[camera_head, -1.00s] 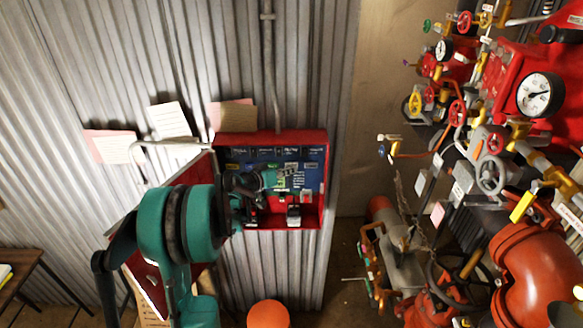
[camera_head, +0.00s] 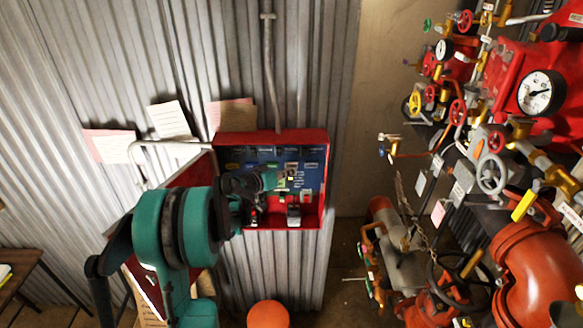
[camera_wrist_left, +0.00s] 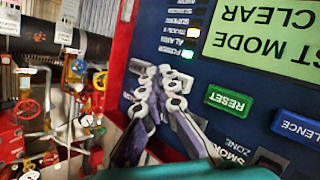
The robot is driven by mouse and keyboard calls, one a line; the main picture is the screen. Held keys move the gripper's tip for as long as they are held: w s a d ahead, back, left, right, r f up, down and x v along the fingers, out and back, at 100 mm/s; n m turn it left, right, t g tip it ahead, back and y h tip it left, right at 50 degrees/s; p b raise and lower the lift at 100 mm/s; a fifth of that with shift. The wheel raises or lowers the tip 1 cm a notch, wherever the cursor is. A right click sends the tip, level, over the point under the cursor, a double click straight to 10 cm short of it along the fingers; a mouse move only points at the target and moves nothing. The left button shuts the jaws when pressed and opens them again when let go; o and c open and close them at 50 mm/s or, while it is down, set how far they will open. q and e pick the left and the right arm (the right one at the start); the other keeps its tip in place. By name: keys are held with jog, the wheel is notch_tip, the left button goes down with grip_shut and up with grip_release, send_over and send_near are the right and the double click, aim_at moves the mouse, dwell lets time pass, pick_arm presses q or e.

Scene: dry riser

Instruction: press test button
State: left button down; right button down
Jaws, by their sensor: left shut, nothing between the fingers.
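The red alarm panel (camera_head: 324,180) hangs open on the corrugated wall in the head view, with a blue face (camera_head: 312,170). My left gripper (camera_head: 284,182) is in front of this face, shut and empty. In the left wrist view the gripper (camera_wrist_left: 165,85) is near the panel's left edge, beside a column of small lights. A green RESET button (camera_wrist_left: 228,101), a blue SILENCE button (camera_wrist_left: 298,128) and a green display (camera_wrist_left: 265,35) reading TEST MODE CLEAR, upside down, show there. I cannot make out a button marked test. Whether the fingertips touch the panel cannot be told.
Red valves, gauges and pipes (camera_head: 530,260) crowd the right side. The panel's red door (camera_head: 150,280) stands open at the left, behind my arm. An orange rounded object (camera_head: 268,314) is below the panel. Paper notes (camera_head: 233,115) are above it.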

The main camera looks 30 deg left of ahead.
pick_arm(q)
jog(key=shift+s+d, duration=0.15)
jog(key=shift+s, duration=0.05)
jog(key=shift+s+d, duration=0.45)
jog(key=shift+s, duration=0.25)
jog(key=shift+s+d, duration=0.4)
jog(key=shift+s, duration=0.35)
jog(key=shift+s+d, duration=0.45)
jog(key=shift+s, duration=0.25)
jog(key=shift+b, duration=0.3)
jog(key=s+d+f+m+g+b, duration=0.1)
jog(key=s+d+f+g+b, duration=0.1)
jog(key=s+d+f+b, duration=0.55)
jog(key=s+d+f+m+g+b, duration=0.1)
jog(key=s+d+f+g+b, duration=0.3)
jog(key=d, duration=0.6)
jog(key=s+d+f+m+g+y+b, duration=0.1)
jog(key=s+d+f+y+b, duration=0.2)
jog(key=s+f+b, duration=0.6)
jog(key=s+f, duration=0.4)
jog(key=s, duration=0.2)
jog(key=shift+d+b, duration=0.25)
jog(key=shift+b, duration=0.1)
